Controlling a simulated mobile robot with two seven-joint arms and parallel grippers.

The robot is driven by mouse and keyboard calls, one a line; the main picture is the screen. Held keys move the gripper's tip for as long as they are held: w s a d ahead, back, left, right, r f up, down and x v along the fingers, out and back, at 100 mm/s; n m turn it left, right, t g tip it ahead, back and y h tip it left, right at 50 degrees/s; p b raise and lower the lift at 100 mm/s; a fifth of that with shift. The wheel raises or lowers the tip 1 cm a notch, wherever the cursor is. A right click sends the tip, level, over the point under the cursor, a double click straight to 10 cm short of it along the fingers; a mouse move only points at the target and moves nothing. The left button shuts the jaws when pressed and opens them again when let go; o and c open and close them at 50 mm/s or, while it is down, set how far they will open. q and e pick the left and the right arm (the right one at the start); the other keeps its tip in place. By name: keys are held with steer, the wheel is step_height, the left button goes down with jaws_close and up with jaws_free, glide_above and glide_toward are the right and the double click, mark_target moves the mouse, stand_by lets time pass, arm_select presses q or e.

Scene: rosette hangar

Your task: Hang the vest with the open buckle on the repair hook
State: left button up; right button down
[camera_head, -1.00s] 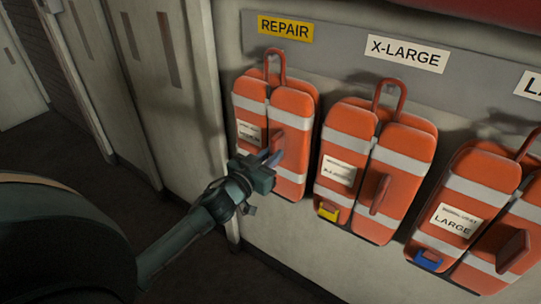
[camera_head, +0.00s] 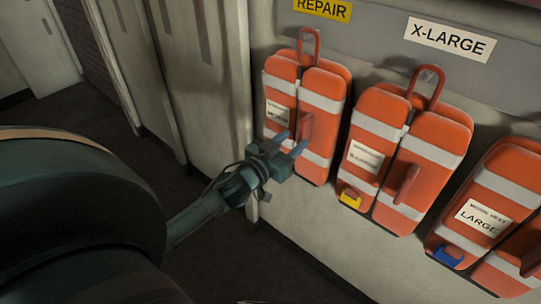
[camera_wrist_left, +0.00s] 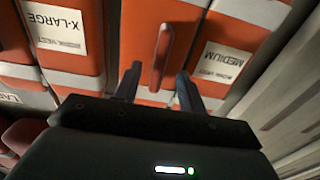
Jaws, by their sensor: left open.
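An orange vest (camera_head: 315,88) with pale bands hangs from a red loop under the yellow REPAIR sign (camera_head: 322,9). Its label reads MEDIUM in the left wrist view (camera_wrist_left: 222,62). My left gripper (camera_head: 291,142) is open in front of this vest's red upright handle (camera_head: 307,127). In the wrist view the handle (camera_wrist_left: 164,52) stands between the lines of the two fingers (camera_wrist_left: 158,84), mostly beyond the tips, and I see no grip on it. The gripper hides the vest's lower left, so its buckle cannot be seen. My right gripper is not in view.
An X-LARGE vest (camera_head: 429,131) with a yellow buckle (camera_head: 350,198) hangs close to the right. Beyond it is a LARGE vest (camera_head: 503,189) with a blue buckle (camera_head: 447,257). Pale wall panels (camera_head: 205,80) stand left. The dark floor there is clear.

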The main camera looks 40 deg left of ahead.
arm_select(q)
steer(key=s, duration=1)
steer(key=s+d+f+m+g+h+p, duration=0.1)
steer(key=s+d+f+g+p, duration=0.1)
steer(key=s+d+f, duration=0.3)
steer(key=s+d+f+m+g+h+p, duration=0.1)
steer(key=s+d+f+g+p, duration=0.2)
steer(key=d, duration=0.7)
steer(key=s+f+g, duration=0.2)
steer(key=s+f, duration=0.1)
steer(key=f, duration=0.1)
steer(key=shift+d+f, duration=0.2)
steer(key=shift+d, duration=0.1)
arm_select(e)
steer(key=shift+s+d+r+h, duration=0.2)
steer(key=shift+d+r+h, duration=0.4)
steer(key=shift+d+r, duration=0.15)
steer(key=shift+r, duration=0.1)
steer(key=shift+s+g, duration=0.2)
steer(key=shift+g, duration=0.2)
